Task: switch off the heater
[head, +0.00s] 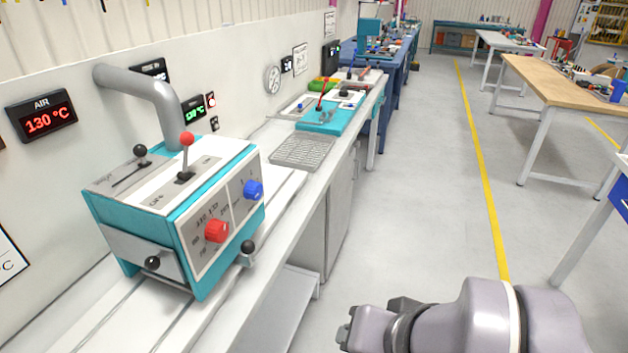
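The heater appears to be the teal and white box (130,215) on the bench at the left, with a grey duct (150,95) rising behind it. On its top, a lever with a red ball (187,140) stands nearly upright in a slot. A black-ball lever (140,151) sits to its left. The front has a red knob (216,231) and a blue knob (253,190); their small labels are hard to read. My arm shows at the bottom right, away from the heater.
A wall display (42,116) reads AIR 130 °C in red. A green display (193,111) and a lit red lamp (211,100) are behind the heater. A wire rack (303,151) and a second teal device (325,118) stand farther along the bench. The floor (420,200) to the right is clear.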

